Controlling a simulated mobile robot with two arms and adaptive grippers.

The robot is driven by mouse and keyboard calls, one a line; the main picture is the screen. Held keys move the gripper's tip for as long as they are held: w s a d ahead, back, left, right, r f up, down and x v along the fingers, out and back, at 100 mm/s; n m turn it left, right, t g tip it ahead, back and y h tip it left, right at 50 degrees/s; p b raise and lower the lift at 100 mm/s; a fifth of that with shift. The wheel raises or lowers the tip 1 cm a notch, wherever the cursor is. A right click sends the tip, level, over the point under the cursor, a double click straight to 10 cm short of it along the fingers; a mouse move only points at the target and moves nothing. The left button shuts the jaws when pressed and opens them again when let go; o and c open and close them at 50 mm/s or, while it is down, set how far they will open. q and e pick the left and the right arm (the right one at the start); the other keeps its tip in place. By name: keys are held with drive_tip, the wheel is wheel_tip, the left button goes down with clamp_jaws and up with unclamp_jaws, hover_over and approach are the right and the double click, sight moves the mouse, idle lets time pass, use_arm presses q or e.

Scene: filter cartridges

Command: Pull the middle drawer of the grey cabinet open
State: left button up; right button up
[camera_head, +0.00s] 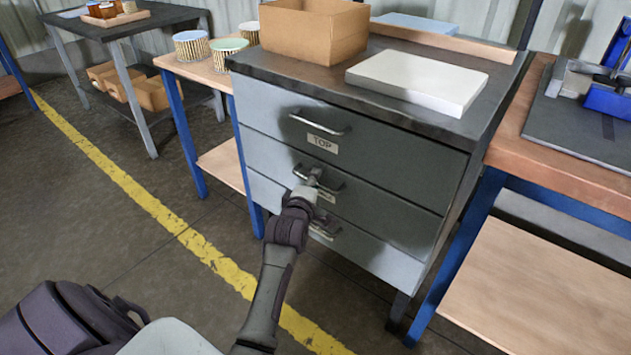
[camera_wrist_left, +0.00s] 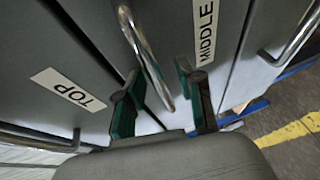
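The grey cabinet (camera_head: 440,140) has three stacked drawers, and their fronts look flush. The middle drawer (camera_head: 390,205) has a metal bar handle (camera_head: 331,186); its label is partly covered by my gripper in the head view. In the left wrist view the MIDDLE label (camera_wrist_left: 205,30) is readable beside the middle handle (camera_wrist_left: 145,50). My left gripper (camera_head: 313,180) is at this handle. In the left wrist view its two green-padded fingers (camera_wrist_left: 160,105) stand apart on either side of the bar, with gaps showing. My right gripper is in neither view.
The top drawer's handle (camera_head: 320,123) is above, and the bottom drawer's handle (camera_head: 323,230) is below. A cardboard box (camera_head: 312,30) and a white slab (camera_head: 417,80) sit on the cabinet. Wooden-topped benches flank it. The floor in front is clear, with a yellow line (camera_head: 140,195).

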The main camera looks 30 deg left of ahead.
use_arm(q)
clamp_jaws()
idle(0.5)
